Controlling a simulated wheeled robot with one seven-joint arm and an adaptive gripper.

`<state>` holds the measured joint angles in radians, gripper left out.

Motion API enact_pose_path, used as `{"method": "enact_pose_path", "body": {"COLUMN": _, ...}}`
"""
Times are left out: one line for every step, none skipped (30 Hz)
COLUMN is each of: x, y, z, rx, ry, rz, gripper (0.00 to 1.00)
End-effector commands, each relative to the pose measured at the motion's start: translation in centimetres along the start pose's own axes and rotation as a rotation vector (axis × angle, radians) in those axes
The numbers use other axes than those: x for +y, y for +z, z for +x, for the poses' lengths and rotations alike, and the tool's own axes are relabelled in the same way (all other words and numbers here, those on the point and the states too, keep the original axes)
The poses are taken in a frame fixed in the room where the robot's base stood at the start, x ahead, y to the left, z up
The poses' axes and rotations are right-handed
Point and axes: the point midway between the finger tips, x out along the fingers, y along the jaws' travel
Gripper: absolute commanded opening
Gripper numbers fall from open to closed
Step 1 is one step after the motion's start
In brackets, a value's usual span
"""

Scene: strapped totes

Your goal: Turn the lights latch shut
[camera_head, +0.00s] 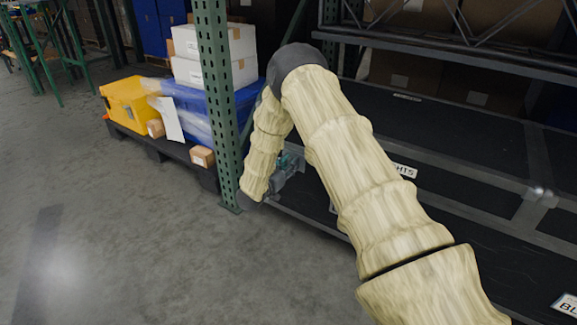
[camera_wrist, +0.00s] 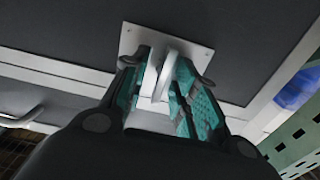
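In the wrist view the latch (camera_wrist: 166,72) is a pale, rounded turn piece standing on a square light metal plate (camera_wrist: 195,52) with small screws. My gripper (camera_wrist: 165,82) has its two teal-padded fingers on either side of the latch, spread apart. I cannot tell whether either pad touches it. In the head view my gripper (camera_head: 287,170) is low beside the dark lidded tote, partly hidden by my arm. A white label ending in "HTS" (camera_head: 404,170) shows on the tote, its start covered by my arm. The latch is hidden in the head view.
A green perforated rack post (camera_head: 217,95) stands close left of my gripper. Beyond it are a yellow bin (camera_head: 127,104) and white boxes (camera_head: 203,73) on a dark pallet. Grey straps (camera_head: 531,205) cross the tote at right. The concrete floor in front is clear.

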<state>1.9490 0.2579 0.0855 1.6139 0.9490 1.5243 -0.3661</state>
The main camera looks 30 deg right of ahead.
Motion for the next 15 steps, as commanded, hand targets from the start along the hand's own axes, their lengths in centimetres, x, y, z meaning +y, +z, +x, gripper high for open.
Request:
{"method": "enact_pose_path", "body": {"x": 0.0, "y": 0.0, "z": -0.01, "rx": 0.0, "ry": 0.0, "rz": 0.0, "gripper": 0.29}}
{"method": "enact_pose_path", "body": {"x": 0.0, "y": 0.01, "z": -0.01, "rx": 0.0, "ry": 0.0, "rz": 0.0, "gripper": 0.29}}
{"method": "enact_pose_path", "body": {"x": 0.0, "y": 0.01, "z": -0.02, "rx": 0.0, "ry": 0.0, "rz": 0.0, "gripper": 0.21}}
{"method": "enact_pose_path", "body": {"x": 0.0, "y": 0.01, "z": -0.02, "rx": 0.0, "ry": 0.0, "rz": 0.0, "gripper": 0.16}}
{"method": "enact_pose_path", "body": {"x": 0.0, "y": 0.02, "z": -0.03, "rx": 0.0, "ry": 0.0, "rz": 0.0, "gripper": 0.1}}
{"method": "enact_pose_path", "body": {"x": -0.01, "y": 0.02, "z": -0.04, "rx": 0.0, "ry": 0.0, "rz": 0.0, "gripper": 0.03}}
{"method": "enact_pose_path", "body": {"x": -0.01, "y": 0.02, "z": -0.04, "rx": 0.0, "ry": 0.0, "rz": 0.0, "gripper": 0.0}}
{"method": "enact_pose_path", "body": {"x": 0.0, "y": 0.02, "z": -0.04, "rx": 0.0, "ry": 0.0, "rz": 0.0, "gripper": 0.0}}
{"method": "enact_pose_path", "body": {"x": 0.01, "y": 0.03, "z": -0.04, "rx": 0.0, "ry": 0.0, "rz": -0.001, "gripper": 0.0}}
{"method": "enact_pose_path", "body": {"x": 0.01, "y": 0.03, "z": -0.04, "rx": 0.0, "ry": 0.0, "rz": -0.001, "gripper": 0.0}}
{"method": "enact_pose_path", "body": {"x": 0.01, "y": 0.04, "z": -0.04, "rx": 0.0, "ry": 0.0, "rz": -0.001, "gripper": 0.0}}
{"method": "enact_pose_path", "body": {"x": 0.02, "y": 0.04, "z": -0.04, "rx": 0.0, "ry": 0.0, "rz": 0.0, "gripper": 0.0}}
{"method": "enact_pose_path", "body": {"x": 0.03, "y": 0.04, "z": -0.04, "rx": -0.001, "ry": 0.0, "rz": 0.001, "gripper": 0.0}}
{"method": "enact_pose_path", "body": {"x": 0.03, "y": 0.03, "z": -0.05, "rx": -0.001, "ry": 0.0, "rz": 0.002, "gripper": 0.0}}
{"method": "enact_pose_path", "body": {"x": 0.04, "y": 0.02, "z": -0.05, "rx": -0.001, "ry": 0.0, "rz": 0.006, "gripper": 0.0}}
